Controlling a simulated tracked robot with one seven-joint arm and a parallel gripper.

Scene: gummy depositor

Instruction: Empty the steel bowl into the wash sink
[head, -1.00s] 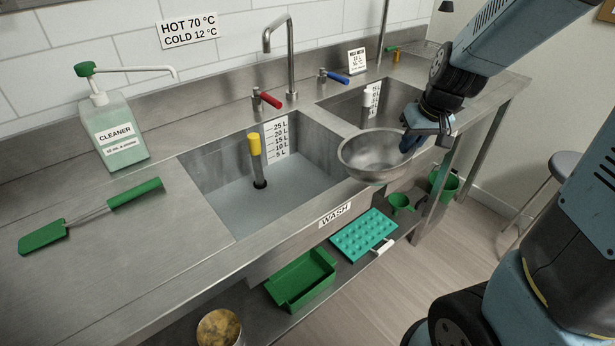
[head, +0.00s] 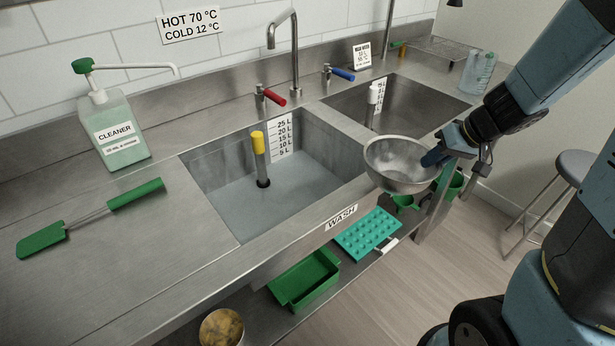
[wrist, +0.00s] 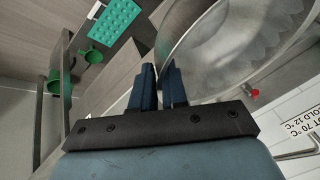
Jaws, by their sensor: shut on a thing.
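The steel bowl (head: 400,163) hangs in front of the counter's front edge, to the right of the wash sink. It is tilted a little, with its opening partly toward the head camera, and looks empty there apart from mottled shading. My gripper (head: 436,158) is shut on the bowl's right rim. In the wrist view the fingers (wrist: 165,84) pinch the rim of the bowl (wrist: 240,40). The wash sink (head: 225,165) is the left basin, with shallow greyish water, a yellow-topped standpipe (head: 260,155) and a litre scale on its back wall.
A second basin (head: 415,105) lies to the right. Taps with red (head: 272,96) and blue (head: 342,73) handles stand behind. A cleaner bottle (head: 115,130) and green spatula (head: 90,218) are at left. A green tray (head: 303,280) and teal mould (head: 368,234) sit on the lower shelf.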

